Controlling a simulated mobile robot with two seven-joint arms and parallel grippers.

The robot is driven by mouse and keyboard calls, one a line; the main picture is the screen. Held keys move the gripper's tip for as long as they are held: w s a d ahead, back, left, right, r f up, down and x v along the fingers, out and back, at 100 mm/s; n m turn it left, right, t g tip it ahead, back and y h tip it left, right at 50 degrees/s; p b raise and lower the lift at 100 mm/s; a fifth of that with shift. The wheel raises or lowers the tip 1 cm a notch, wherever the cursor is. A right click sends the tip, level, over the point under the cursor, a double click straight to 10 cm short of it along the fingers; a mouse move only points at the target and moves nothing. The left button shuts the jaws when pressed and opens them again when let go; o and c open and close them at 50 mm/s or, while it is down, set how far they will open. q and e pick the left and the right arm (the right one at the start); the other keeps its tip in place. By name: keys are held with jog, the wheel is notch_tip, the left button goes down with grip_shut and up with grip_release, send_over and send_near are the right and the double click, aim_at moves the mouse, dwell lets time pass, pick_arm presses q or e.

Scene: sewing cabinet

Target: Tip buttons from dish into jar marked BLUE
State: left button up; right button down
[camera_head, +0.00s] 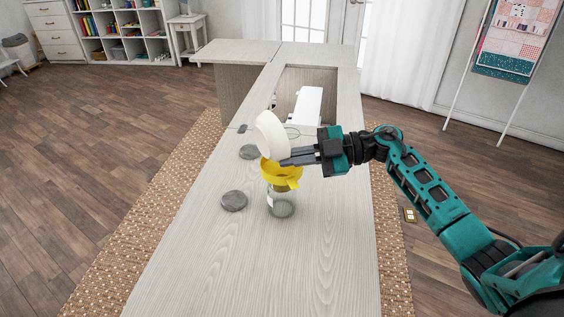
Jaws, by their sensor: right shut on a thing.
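A white dish (269,136) is tilted steeply on its side above a yellow funnel (284,180). My right gripper (287,160) is shut on the dish and reaches in from the right, over the funnel. The funnel sits on the mouth of a clear glass jar (284,209) standing upright on the table. A small pale label shows on the jar's left side, but its wording is too small to read. No buttons can be made out in the dish, funnel or jar. My left gripper is not in view.
Two round grey discs, like lids, lie on the table (230,270): a near one (234,201) and a far one (249,152). A round glass rim (293,133) shows behind the dish. A white machine (308,105) stands farther back. The table's front is clear.

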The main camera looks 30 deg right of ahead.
jog(key=shift+d+f+m+t+y+b, duration=0.15)
jog(key=shift+m+y+b, duration=0.1)
jog(key=shift+y, duration=0.2)
jog(key=shift+d+r+m+t+y+b, duration=0.15)
jog(key=shift+m+y, duration=0.1)
jog(key=shift+y, duration=0.2)
dwell(1.1)
